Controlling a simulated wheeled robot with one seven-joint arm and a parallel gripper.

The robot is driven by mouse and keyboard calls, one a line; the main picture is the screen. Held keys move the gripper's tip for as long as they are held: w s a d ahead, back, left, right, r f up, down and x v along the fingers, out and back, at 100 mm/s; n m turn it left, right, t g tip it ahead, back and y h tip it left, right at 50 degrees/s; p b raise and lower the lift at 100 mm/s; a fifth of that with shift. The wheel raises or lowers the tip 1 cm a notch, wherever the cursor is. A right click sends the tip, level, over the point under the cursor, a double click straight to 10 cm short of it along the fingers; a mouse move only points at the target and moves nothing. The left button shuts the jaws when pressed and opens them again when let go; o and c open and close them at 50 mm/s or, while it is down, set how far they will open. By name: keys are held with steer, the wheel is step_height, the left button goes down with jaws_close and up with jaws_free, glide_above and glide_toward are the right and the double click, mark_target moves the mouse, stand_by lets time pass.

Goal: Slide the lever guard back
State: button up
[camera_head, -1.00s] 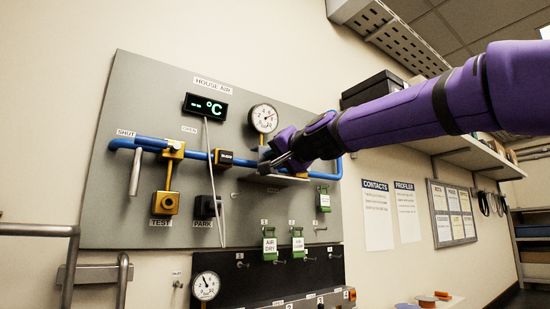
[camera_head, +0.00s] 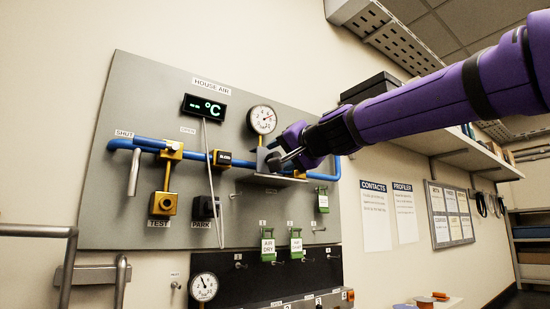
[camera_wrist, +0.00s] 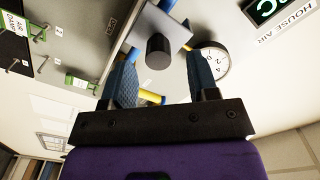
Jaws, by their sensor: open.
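My gripper (camera_head: 284,146) is at the right part of the blue pipe on the grey panel, just below the round gauge. Its fingers are apart. The wrist view shows the open fingers (camera_wrist: 163,76) with a dark round knob (camera_wrist: 158,52) on a grey block (camera_wrist: 157,24) between or just beyond them. I cannot tell whether they touch it. In the head view a grey plate (camera_head: 268,181) sticks out under the gripper. I cannot tell which part is the lever guard; the gripper hides much of this area.
The panel also carries a blue pipe (camera_head: 190,154), a gauge (camera_head: 262,119), a green display (camera_head: 205,107), a yellow TEST block (camera_head: 163,204) and a dark PARK block (camera_head: 205,208). Green tags (camera_head: 267,246) hang below. A shelf (camera_head: 455,150) runs along the wall at right.

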steer(key=v, duration=0.6)
steer(key=shift+s, duration=0.2)
steer(key=shift+d, duration=0.15)
